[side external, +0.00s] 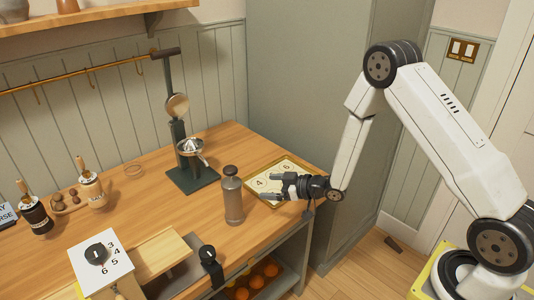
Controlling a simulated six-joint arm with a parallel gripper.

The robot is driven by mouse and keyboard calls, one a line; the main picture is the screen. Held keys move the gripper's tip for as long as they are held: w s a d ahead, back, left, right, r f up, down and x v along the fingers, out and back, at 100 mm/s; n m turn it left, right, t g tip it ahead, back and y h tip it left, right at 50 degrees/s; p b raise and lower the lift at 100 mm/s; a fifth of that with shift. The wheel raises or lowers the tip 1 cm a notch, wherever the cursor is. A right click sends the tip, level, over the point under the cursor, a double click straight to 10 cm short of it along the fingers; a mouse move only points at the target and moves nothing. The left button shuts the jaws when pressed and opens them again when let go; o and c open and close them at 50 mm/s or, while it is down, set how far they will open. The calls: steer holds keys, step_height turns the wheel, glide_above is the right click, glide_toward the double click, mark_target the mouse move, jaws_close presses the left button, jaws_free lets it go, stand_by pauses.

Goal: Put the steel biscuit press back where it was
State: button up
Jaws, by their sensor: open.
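A grey cylinder with a dark knob on top, which looks like the steel biscuit press (232,198), stands upright on the wooden worktop (140,205) near its front edge. My gripper (275,187) is to the right of it with its fingers pointing left toward it. The fingers are open and empty, and a small gap shows between them and the press. A yellow-framed board with numbers (284,163) lies under and behind my gripper, partly hidden by it.
A tall dark green lever press with a metal bowl (190,148) stands behind. At left are two stoppered jars (36,215) (92,190). A white numbered card with a black knob (97,256) and a wooden board (158,254) are in front. A tall cabinet (300,90) rises behind the right end.

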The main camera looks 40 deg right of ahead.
steer(key=s+r+m+g+h, duration=0.3)
steer(key=s+r+g, duration=0.1)
steer(key=s, duration=0.6)
steer(key=s+r+m+g+h, duration=0.3)
steer(key=s+g, duration=0.3)
steer(key=s, duration=0.5)
steer(key=shift+r+g, duration=0.4)
steer(key=shift+r, duration=0.45)
steer(key=shift+s+d, duration=0.1)
